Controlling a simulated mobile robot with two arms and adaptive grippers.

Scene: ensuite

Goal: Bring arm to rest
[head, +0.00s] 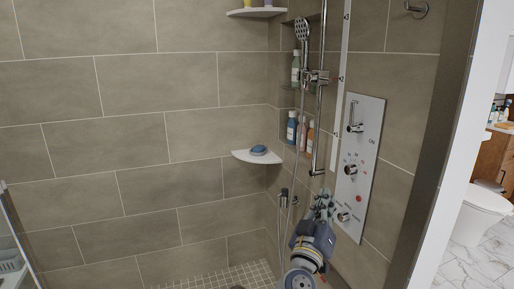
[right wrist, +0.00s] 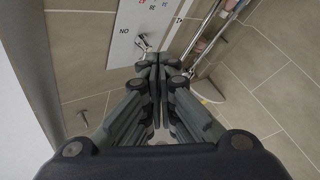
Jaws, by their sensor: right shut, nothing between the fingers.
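My right gripper (head: 322,208) reaches up from the lower middle of the head view, in front of the shower wall. Its fingers are together and empty, just left of the lower part of the shower control panel (head: 368,135). In the right wrist view the closed fingers (right wrist: 155,75) point toward the panel (right wrist: 125,27), which appears upside down. I cannot tell whether the fingertips touch anything. My left gripper is not in either view.
A chrome rail with a hand shower (head: 302,30) stands left of the panel. A corner shelf (head: 250,158) holds a blue soap (head: 258,150). Bottles (head: 291,128) stand in a niche. A toilet (head: 484,215) is at the right, beyond the wall edge. The shower's left side is clear.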

